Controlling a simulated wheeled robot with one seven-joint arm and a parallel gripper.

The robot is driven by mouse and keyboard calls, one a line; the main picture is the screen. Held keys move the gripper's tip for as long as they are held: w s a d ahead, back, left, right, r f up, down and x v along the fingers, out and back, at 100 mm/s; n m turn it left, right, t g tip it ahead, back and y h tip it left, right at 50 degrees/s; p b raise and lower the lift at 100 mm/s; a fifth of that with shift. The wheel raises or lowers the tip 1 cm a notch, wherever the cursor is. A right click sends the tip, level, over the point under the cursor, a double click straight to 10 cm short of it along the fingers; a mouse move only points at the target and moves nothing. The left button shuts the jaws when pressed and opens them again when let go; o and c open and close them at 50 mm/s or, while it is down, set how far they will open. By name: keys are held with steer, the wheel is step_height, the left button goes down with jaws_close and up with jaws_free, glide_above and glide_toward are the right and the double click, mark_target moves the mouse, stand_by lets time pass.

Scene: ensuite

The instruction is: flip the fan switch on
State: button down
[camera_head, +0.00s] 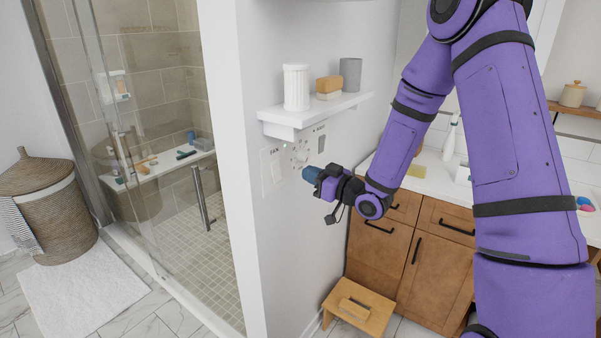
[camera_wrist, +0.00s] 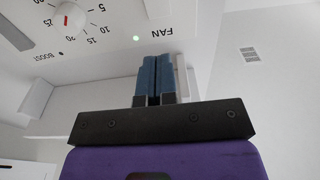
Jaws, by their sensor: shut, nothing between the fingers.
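The fan switch (camera_head: 276,170) is a white rocker under a FAN label, at the left of the wall panel in the head view. My gripper (camera_head: 307,174) is shut and empty, its blue fingertips right of the switch and close to the panel. In the wrist view, which is upside down, the shut fingers (camera_wrist: 158,62) point at the wall just by the FAN label (camera_wrist: 173,31). A pale edge beside them may be the switch, mostly hidden by the fingers. Whether the fingers touch it, I cannot tell. A small green light (camera_wrist: 136,38) glows near the label.
A round timer dial (camera_wrist: 69,20) sits beside the fan label, with another switch (camera_head: 322,143) farther right. A white shelf (camera_head: 312,112) with a jar, soap and a cup juts out above. A wooden stool (camera_head: 378,311) stands below.

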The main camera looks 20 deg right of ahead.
steer(key=shift+r+v, duration=0.2)
steer(key=shift+v, duration=0.95)
steer(key=shift+r+v, duration=0.15)
steer(key=shift+v, duration=1.05)
steer(key=shift+r, duration=0.1)
steer(key=s+d+r+m+g+h, duration=0.45)
steer(key=s+r+h, duration=0.35)
steer(key=r+h, duration=0.35)
steer(key=s+a+r+m+g, duration=0.1)
steer(key=s+r+g, duration=0.1)
steer(key=s, duration=0.9)
steer(key=s+a+r+m+g, duration=0.1)
steer(key=s+r+g, duration=0.2)
steer(key=s, duration=0.9)
steer(key=shift+s+r+m, duration=0.15)
steer(key=shift+r+m, duration=0.15)
steer(key=shift+m, duration=0.05)
steer(key=shift+g+y, duration=0.25)
